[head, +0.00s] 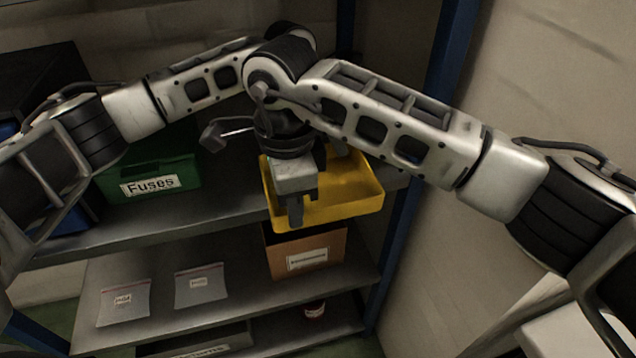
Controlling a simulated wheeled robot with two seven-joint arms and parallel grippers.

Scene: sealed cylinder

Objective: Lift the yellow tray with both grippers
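The yellow tray (352,208) sits on the upper grey shelf at its right end, its front edge out at the shelf's edge. My two arms cross in front of it and hide its back left part. A gripper with a pale body hangs over the tray's left part, a finger pointing down at the front left wall. I take this as my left gripper (297,205); whether it touches the tray or is open is unclear. My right gripper cannot be made out clearly behind the crossed arm links. The inside of the tray that shows looks empty.
A green bin labelled Fuses (180,180) stands left of the tray. On the shelf below are a cardboard box (335,245) and two clear bags (202,287). A blue rack post (400,235) and a pale wall (440,270) close off the right side.

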